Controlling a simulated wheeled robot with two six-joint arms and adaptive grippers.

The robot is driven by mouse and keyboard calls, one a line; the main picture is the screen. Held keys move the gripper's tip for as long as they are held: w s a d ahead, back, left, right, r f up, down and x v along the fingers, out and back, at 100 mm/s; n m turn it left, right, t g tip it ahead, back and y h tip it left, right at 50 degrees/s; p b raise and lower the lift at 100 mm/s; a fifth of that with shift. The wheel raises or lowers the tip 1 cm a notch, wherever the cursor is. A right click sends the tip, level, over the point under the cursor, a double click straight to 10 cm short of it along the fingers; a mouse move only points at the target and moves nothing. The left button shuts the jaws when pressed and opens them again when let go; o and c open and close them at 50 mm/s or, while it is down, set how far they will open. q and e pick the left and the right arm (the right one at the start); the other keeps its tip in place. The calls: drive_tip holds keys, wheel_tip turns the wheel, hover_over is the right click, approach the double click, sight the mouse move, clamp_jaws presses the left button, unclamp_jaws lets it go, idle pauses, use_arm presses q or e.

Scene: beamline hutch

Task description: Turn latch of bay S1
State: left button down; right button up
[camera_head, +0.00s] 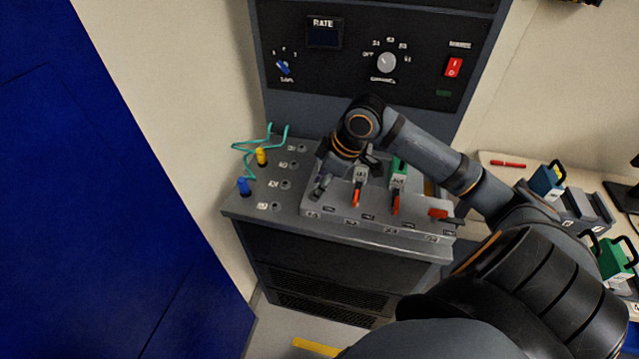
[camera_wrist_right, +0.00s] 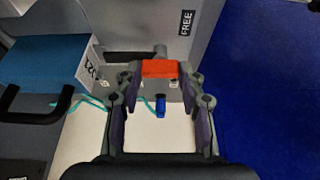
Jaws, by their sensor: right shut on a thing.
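The bay row (camera_head: 372,228) is a grey sloped block on the console, with small labels along its front edge. My right gripper (camera_head: 318,188) is at its left end, at the leftmost bay, which I take as S1; the label is too small to read surely. In the right wrist view, the right gripper's fingers (camera_wrist_right: 160,78) are closed on both sides of an orange-red latch handle (camera_wrist_right: 160,69). In the head view my fingers hide that latch. Other orange-red latches show at the second bay (camera_head: 356,195), third bay (camera_head: 395,203) and rightmost bay (camera_head: 438,213). My left gripper is out of view.
A blue plug (camera_head: 243,186), a yellow plug (camera_head: 261,157) and a teal cable (camera_head: 240,147) lie left of the bays. A knob panel (camera_head: 386,62) rises behind. A blue wall panel (camera_head: 110,200) is at left. A blue module (camera_wrist_right: 45,70) shows in the wrist view.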

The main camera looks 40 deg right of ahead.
drive_tip(key=shift+c, duration=0.6)
drive_tip(key=shift+s+a+r+m+t+h+p, duration=0.1)
drive_tip(key=shift+r+m+t+h+p, duration=0.1)
drive_tip(key=shift+m+p, duration=0.6)
drive_tip(key=shift+a+r+m+t+h+p, duration=0.1)
drive_tip(key=shift+m+h+p, duration=0.1)
drive_tip(key=shift+m+p, duration=0.55)
drive_tip(key=m+h+p, duration=0.1)
drive_tip(key=m+p, duration=0.1)
drive_tip(key=m+h+p, duration=0.1)
drive_tip(key=m+p, duration=0.1)
drive_tip(key=m, duration=0.1)
drive_tip(key=shift+a, duration=0.15)
drive_tip(key=m+h+p, duration=0.1)
drive_tip(key=m+p, duration=0.2)
drive_tip(key=p, duration=0.1)
drive_tip(key=m+h+p, duration=0.1)
drive_tip(key=m+p, duration=0.3)
drive_tip(key=p, duration=0.1)
drive_tip(key=shift+a+h, duration=0.1)
drive_tip(key=shift+h, duration=0.2)
drive_tip(key=shift+f+m+g+h+p, duration=0.15)
drive_tip(key=shift+m+g+p, duration=0.1)
drive_tip(key=shift+m+p, duration=0.45)
drive_tip(key=shift+f+m+g+h+p, duration=0.15)
drive_tip(key=shift+m+g+p, duration=0.1)
drive_tip(key=shift+m+p, duration=0.4)
drive_tip(key=o, duration=1.2)
drive_tip(key=shift+c, duration=0.2)
